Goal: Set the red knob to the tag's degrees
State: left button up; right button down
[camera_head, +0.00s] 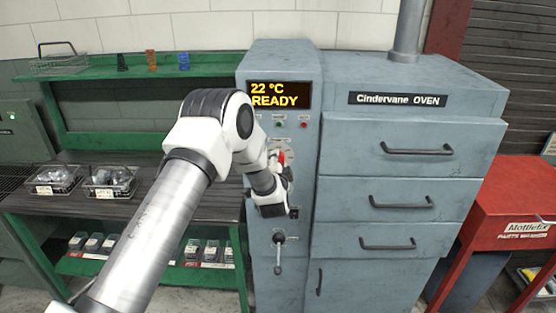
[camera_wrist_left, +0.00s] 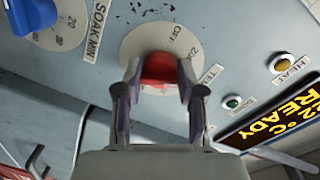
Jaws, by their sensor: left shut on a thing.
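The red knob (camera_wrist_left: 160,68) sits on a pale round dial (camera_wrist_left: 133,40) on the oven's control panel. My left gripper (camera_wrist_left: 159,80) is shut on the red knob, one finger on each side. In the head view the knob (camera_head: 281,157) shows as a small red patch beside my left gripper (camera_head: 279,167), which my arm partly covers. The display (camera_head: 277,95) reads "22 °C READY". Two wire baskets carry white tags (camera_head: 44,190) (camera_head: 104,194), too small to read. My right gripper is out of view.
A blue knob (camera_wrist_left: 33,14) marked "SOAK MIN" sits beside the red one.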

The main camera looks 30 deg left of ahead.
pick_arm(q)
jog(key=m, duration=0.1)
jog(key=m+p, duration=0.1)
jog(key=m, duration=0.2)
jog(key=shift+r+y, duration=0.25)
jog(key=shift+y, duration=0.05)
jog(key=shift+m, duration=0.4)
jog(key=o, duration=1.1)
jog(key=shift+w+f, duration=0.1)
jog(key=shift+d, duration=0.1)
jog(key=v, duration=1.2)
